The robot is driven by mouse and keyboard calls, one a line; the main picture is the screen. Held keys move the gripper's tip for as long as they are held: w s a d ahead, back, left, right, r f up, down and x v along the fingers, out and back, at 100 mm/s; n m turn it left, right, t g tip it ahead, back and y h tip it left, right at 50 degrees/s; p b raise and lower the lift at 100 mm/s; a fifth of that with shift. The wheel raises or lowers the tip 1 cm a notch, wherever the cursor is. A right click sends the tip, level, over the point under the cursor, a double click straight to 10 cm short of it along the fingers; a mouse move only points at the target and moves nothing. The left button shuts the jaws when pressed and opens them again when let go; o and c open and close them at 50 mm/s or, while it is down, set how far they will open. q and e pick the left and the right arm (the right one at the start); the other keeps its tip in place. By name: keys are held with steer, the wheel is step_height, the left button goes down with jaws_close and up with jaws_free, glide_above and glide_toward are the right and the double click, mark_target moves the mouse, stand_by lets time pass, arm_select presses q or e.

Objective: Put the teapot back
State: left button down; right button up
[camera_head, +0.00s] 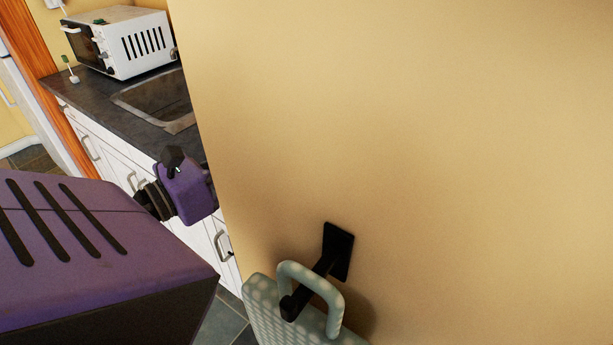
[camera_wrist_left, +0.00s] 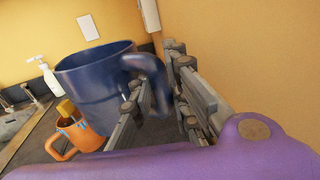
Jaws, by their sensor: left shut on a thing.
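In the left wrist view, my left gripper (camera_wrist_left: 160,102) is shut on the handle of a dark blue vessel (camera_wrist_left: 98,82). The vessel is wide-rimmed and looks like a large mug or jug. No spout or lid shows, so I cannot tell if it is the teapot. No other teapot is in view. It is close to upright, and its base is partly hidden. In the head view, a purple part of my left arm (camera_head: 187,188) reaches towards the counter at the wall's edge. The left fingers and the vessel are hidden there. My right gripper is not in view.
An orange mug (camera_wrist_left: 80,138) with a yellow item inside stands near the vessel. A soap bottle (camera_wrist_left: 46,78) is by the sink (camera_head: 158,98). A white microwave (camera_head: 130,42) stands on the dark counter (camera_head: 88,92). A yellow wall (camera_head: 420,130) with a black hook (camera_head: 338,252) fills the right.

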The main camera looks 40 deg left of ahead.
arm_select(q)
steer(key=w+d+f, duration=0.1)
steer(key=w+f, duration=0.2)
steer(key=w+d+f, duration=0.1)
steer(key=w+f, duration=0.3)
steer(key=w+d+f, duration=0.1)
steer(key=w+f, duration=0.2)
steer(key=f, duration=0.1)
steer(key=shift+w+d+f, duration=0.2)
steer(key=shift+w+d, duration=0.2)
steer(key=shift+f+b, duration=0.2)
steer(key=shift+b, duration=0.1)
steer(key=shift+r, duration=0.15)
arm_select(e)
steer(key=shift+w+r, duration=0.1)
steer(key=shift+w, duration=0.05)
